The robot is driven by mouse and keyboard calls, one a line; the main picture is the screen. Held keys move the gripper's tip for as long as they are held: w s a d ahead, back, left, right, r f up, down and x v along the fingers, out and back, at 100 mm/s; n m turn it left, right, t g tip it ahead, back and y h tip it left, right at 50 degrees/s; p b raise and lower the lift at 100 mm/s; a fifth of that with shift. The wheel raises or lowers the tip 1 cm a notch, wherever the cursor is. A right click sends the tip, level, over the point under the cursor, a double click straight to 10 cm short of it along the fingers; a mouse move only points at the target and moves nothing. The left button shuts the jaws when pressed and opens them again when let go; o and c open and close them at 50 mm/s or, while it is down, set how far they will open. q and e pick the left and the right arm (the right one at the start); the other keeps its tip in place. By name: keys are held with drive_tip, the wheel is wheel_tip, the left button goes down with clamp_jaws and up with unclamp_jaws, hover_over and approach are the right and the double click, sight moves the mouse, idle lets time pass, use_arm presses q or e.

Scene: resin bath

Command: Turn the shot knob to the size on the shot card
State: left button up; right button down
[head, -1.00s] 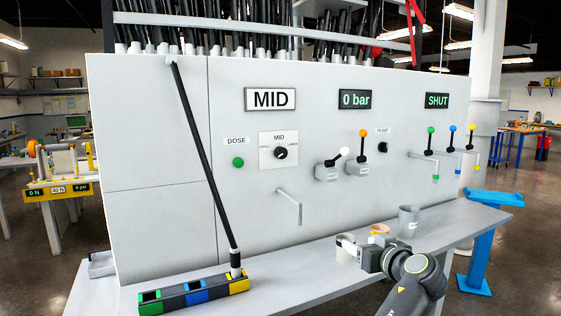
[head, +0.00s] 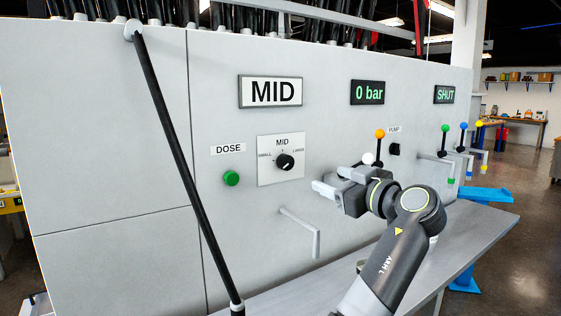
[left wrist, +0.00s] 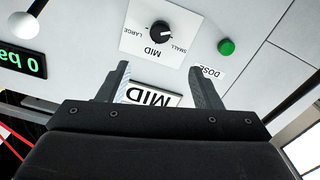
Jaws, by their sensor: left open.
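The black shot knob (head: 285,161) sits on a white plate on the grey panel, marked SMALL at left, MID at top and LARGE at right. A pale mark on the knob seems to lie toward its left side, but is too small to read surely. A large sign (head: 270,91) above reads MID; I cannot tell whether it is the shot card. My left gripper (head: 332,181) is open and empty, right of and below the knob, apart from it. The left wrist view shows the knob (left wrist: 160,32) upside down beyond the open fingers (left wrist: 160,84). My right gripper is not in view.
A green DOSE button (head: 231,178) is left of the knob. A grey spout (head: 301,232) sticks out below. An orange-topped lever (head: 380,148) and a white-topped lever are close right of my gripper. A black pole (head: 185,165) leans across the panel at left.

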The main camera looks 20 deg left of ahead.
sight(289, 163)
use_arm(q)
drive_tip(key=p+x, duration=0.6)
drive_tip(key=x, duration=0.9)
drive_tip(key=shift+w+a+r, duration=0.1)
drive_tip(key=shift+a+r, duration=0.05)
drive_tip(key=shift+w+a, duration=0.2)
drive_tip(key=shift+a, duration=0.05)
drive_tip(key=shift+w+a+p, duration=0.2)
drive_tip(key=shift+p, duration=0.1)
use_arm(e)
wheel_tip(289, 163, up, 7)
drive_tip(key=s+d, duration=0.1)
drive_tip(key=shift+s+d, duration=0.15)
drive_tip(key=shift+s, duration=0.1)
use_arm(q)
drive_tip(key=shift+c, duration=0.3)
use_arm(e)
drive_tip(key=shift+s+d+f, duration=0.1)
use_arm(q)
drive_tip(key=c, duration=0.9)
